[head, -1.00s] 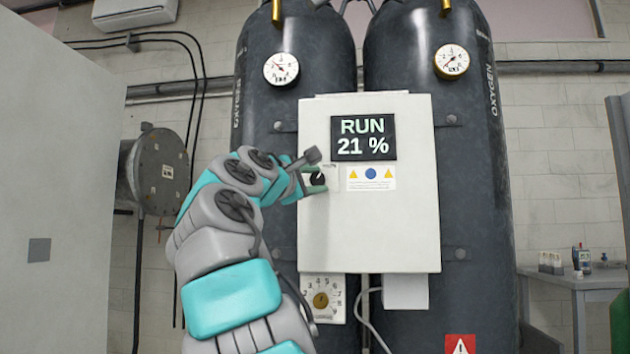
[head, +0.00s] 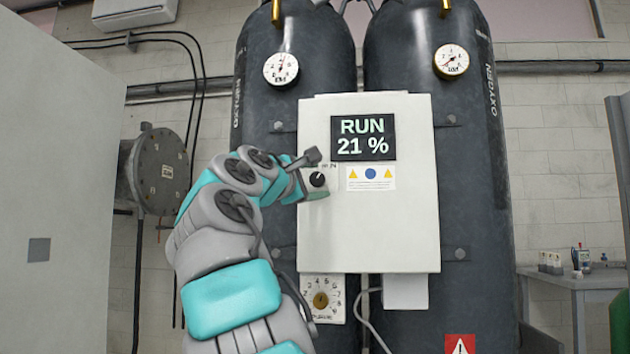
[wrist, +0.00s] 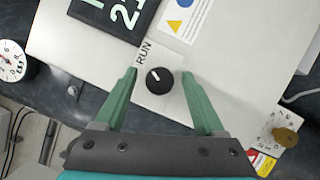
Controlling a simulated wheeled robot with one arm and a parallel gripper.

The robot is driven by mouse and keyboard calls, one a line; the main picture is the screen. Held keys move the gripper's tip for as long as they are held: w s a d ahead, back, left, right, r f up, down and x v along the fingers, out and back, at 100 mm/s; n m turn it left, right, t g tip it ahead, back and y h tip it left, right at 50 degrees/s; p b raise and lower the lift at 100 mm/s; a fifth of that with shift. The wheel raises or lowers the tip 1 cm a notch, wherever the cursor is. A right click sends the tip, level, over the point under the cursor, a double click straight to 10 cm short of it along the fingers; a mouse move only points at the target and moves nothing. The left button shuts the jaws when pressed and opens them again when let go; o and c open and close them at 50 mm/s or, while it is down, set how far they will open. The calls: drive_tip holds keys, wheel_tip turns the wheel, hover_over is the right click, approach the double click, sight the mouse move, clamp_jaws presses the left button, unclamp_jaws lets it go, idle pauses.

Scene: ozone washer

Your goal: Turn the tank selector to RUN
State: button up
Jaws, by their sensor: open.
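The tank selector is a round black knob (head: 317,179) with a white pointer mark, on the white control box (head: 385,235) below its display. In the wrist view the knob (wrist: 159,81) sits between my green fingers, with clear gaps on both sides. Its white mark points up and left, toward the printed word RUN (wrist: 144,53). My gripper (wrist: 159,74) is open and holds nothing. In the head view my wrist is just left of the knob. The display (head: 363,138) reads RUN 21 %.
Two dark oxygen cylinders (head: 475,215) stand behind the box, each with a round gauge. A numbered dial (head: 321,299) is below the box at left. A grey cabinet (head: 50,190) stands at the far left, and a side table (head: 580,282) is at the right.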

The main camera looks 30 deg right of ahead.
drive_tip(key=b+v, duration=0.1)
drive_tip(key=v, duration=0.6)
drive_tip(key=shift+s+a, duration=0.2)
drive_tip(key=shift+a, duration=0.15)
drive_tip(key=shift+f, duration=0.1)
